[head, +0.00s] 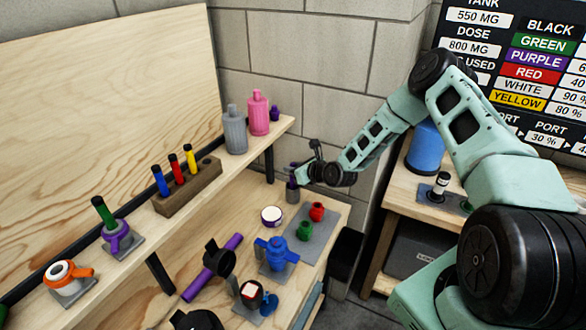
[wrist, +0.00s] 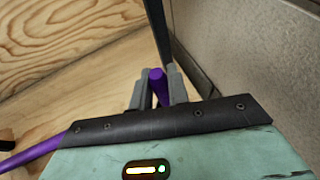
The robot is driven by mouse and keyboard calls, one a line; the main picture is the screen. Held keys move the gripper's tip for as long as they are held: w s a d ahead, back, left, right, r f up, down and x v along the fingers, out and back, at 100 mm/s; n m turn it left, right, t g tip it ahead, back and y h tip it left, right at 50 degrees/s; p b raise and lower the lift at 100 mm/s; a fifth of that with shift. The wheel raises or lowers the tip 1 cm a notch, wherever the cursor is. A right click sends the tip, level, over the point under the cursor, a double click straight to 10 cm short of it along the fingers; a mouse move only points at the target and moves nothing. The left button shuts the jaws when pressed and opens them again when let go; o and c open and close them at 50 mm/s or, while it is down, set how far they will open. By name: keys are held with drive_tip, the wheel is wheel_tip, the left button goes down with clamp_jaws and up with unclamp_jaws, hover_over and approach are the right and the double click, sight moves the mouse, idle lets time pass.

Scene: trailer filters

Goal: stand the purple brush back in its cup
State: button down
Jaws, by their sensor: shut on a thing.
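The purple brush (wrist: 157,84) shows as a short purple piece between the two grey fingers in the wrist view. My gripper (wrist: 155,98) is shut on it. In the head view my gripper (head: 303,172) is at the far end of the bench, close to the wall, and a small bit of purple shows at its fingers. A small dark grey cup-like shape (head: 292,190) is directly below that purple bit. I cannot tell whether the brush's lower end is inside it or above it.
A grey mat (head: 318,238) with red and green pots, a white-topped jar (head: 271,216) and a blue pot (head: 274,254) stand nearby. The upper shelf holds grey (head: 235,130) and pink (head: 258,114) bottles.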

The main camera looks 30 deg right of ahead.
drive_tip(key=shift+f, duration=0.2)
drive_tip(key=c, duration=1.3)
unclamp_jaws()
drive_tip(key=b+v, duration=0.4)
drive_tip(key=v, duration=1.3)
drive_tip(key=shift+s+b, duration=0.25)
drive_tip(key=shift+b, duration=0.05)
drive_tip(key=s+a+r+n+g+b, duration=0.1)
drive_tip(key=s+a+n+g, duration=0.3)
drive_tip(key=a+n, duration=0.6)
drive_tip(key=s+a+r+n+g, duration=0.1)
drive_tip(key=s+a+n+g, duration=0.4)
drive_tip(key=a+n, duration=0.45)
drive_tip(key=s+a+r+n+g+h, duration=0.1)
drive_tip(key=s+a+r+n, duration=0.1)
drive_tip(key=s+n, duration=0.5)
drive_tip(key=s+a+r+n+g+h, duration=0.1)
drive_tip(key=s+a+r+n, duration=0.2)
drive_tip(key=s+r+n, duration=0.2)
drive_tip(key=s+a+r+n+g+h, duration=0.1)
drive_tip(key=s+a+r+n, duration=0.2)
drive_tip(key=s+n, duration=0.6)
drive_tip(key=shift+a+r+g+b, duration=0.1)
drive_tip(key=shift+r+g+b, duration=0.2)
drive_tip(key=shift+b, duration=0.1)
